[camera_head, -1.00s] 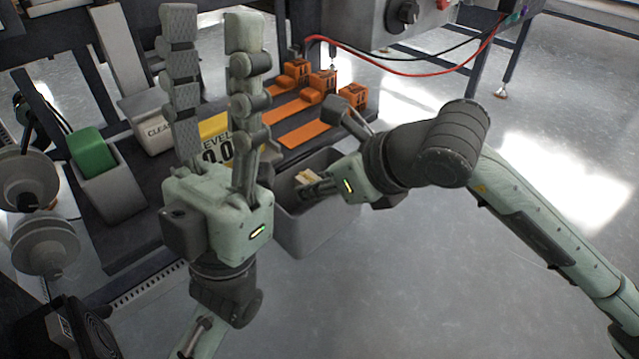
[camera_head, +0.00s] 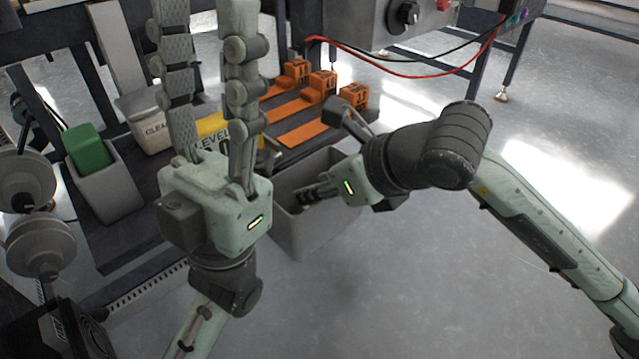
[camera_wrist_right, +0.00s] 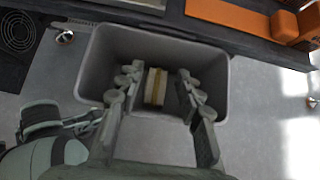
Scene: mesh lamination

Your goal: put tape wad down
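The tape wad (camera_wrist_right: 156,87), a small tan and whitish block, shows in the right wrist view inside the grey bin (camera_wrist_right: 91,66). My right gripper (camera_wrist_right: 158,84) points down into the bin with its fingers apart on either side of the wad, and gaps show between wad and fingers. I cannot tell the wad's exact height above the bin floor. In the head view, the right gripper (camera_head: 318,193) is over the bin (camera_head: 318,232), and the wad is mostly hidden. My left gripper (camera_head: 205,20) points upward, open and empty, left of the bin.
A yellow "LEVEL" sign (camera_head: 212,128), a white "CLEA..." box (camera_head: 150,122) and a holder with a green block (camera_head: 90,148) stand to the left. The floor to the right is clear.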

